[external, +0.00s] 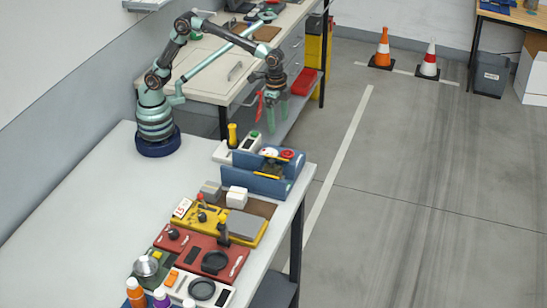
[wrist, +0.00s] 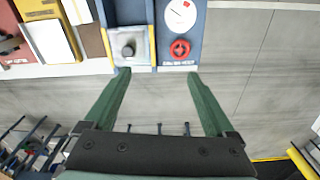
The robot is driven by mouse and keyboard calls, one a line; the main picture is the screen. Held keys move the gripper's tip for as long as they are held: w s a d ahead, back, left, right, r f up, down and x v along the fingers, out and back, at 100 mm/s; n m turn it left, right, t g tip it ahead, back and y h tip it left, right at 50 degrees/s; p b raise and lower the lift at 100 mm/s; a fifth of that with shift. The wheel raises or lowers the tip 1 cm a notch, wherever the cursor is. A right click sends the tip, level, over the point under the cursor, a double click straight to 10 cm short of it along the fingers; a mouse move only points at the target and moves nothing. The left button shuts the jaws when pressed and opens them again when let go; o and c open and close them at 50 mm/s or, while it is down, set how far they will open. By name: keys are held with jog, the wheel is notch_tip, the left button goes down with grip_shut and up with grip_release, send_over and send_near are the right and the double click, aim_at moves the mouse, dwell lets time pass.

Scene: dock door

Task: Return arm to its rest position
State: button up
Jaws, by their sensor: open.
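My gripper (external: 270,118) hangs fingers-down from my raised arm in the external view, past the right edge of the white table (external: 80,220). It is above and behind the blue dock unit (external: 240,187). In the wrist view my gripper (wrist: 158,74) shows two green fingers spread apart with nothing between them. The blue unit (wrist: 125,12) is ahead of the fingertips, with a grey panel and dark knob (wrist: 128,51) between yellow edges, a white dial (wrist: 180,15) and a red ring-shaped knob (wrist: 180,49).
A white box with a yellow handle (external: 233,135) stands behind the blue unit. Yellow (external: 190,222) and red (external: 224,262) panels and bottles (external: 136,292) line the table's right side. A workbench (external: 215,78) is behind my arm. The table's left part is clear.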

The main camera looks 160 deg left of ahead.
jog(key=d+r+m+t, duration=0.1)
jog(key=d+r+m, duration=0.15)
jog(key=d, duration=0.65)
jog(key=d+r+m+t, duration=0.1)
jog(key=d+r, duration=0.3)
jog(key=d, duration=0.6)
jog(key=s+d+f+m+t, duration=0.1)
jog(key=s+d+m, duration=0.1)
jog(key=d, duration=0.5)
jog(key=s+d+m+t, duration=0.2)
jog(key=s+d, duration=0.2)
jog(key=d, duration=0.3)
jog(key=shift+s+f, duration=0.35)
jog(key=shift+f, duration=0.05)
